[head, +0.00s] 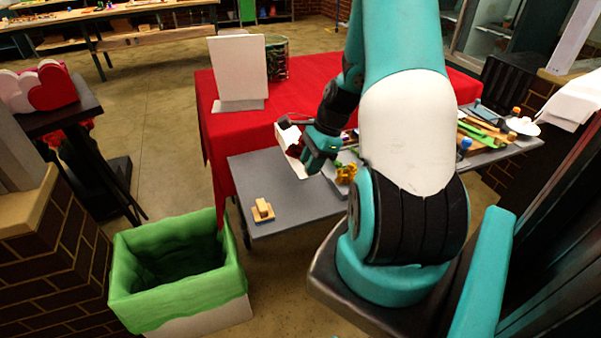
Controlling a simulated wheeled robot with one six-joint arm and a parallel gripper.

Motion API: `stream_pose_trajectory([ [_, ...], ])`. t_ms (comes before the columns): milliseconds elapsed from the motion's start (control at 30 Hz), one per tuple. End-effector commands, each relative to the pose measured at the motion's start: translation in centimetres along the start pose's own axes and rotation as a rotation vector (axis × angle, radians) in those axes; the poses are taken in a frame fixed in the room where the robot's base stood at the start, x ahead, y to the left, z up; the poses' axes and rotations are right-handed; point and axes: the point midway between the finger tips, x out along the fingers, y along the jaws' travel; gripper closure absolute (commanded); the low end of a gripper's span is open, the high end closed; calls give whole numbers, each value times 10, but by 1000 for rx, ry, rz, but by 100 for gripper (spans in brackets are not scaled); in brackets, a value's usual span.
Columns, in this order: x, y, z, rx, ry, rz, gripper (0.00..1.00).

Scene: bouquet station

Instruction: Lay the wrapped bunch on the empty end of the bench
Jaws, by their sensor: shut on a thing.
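My gripper (317,160) is above the grey bench (300,208), near its back edge, and is shut on what looks like the wrapped bunch. White wrapping (291,137) shows behind and left of the gripper, with a dark red patch by it. Yellow flowers (346,173) show just right of the gripper; I cannot tell whether they belong to the same bunch. The fingers hide the grasp itself. I cannot tell whether the wrapping touches the bench. The bench's left end is bare except for a small wooden block (263,210).
A red-covered table (220,135) with a white upright board (238,70) stands behind the bench. Stems and tools (485,130) crowd the bench's right end. A green-lined bin (180,270) stands at front left. My arm hides the bench's middle.

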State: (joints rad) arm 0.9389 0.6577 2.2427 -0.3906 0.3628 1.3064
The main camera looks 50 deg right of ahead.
Motion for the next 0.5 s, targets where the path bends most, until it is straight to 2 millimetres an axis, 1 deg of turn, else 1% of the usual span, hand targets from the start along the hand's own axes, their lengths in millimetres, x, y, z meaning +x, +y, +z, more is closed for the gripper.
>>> stream_pose_trajectory([
  [33,11,0,-3,-3,0,0,100],
  [100,16,0,-4,-5,0,1,100],
  [367,24,0,-4,-9,0,3,100],
  [500,33,0,-8,-9,0,3,100],
])
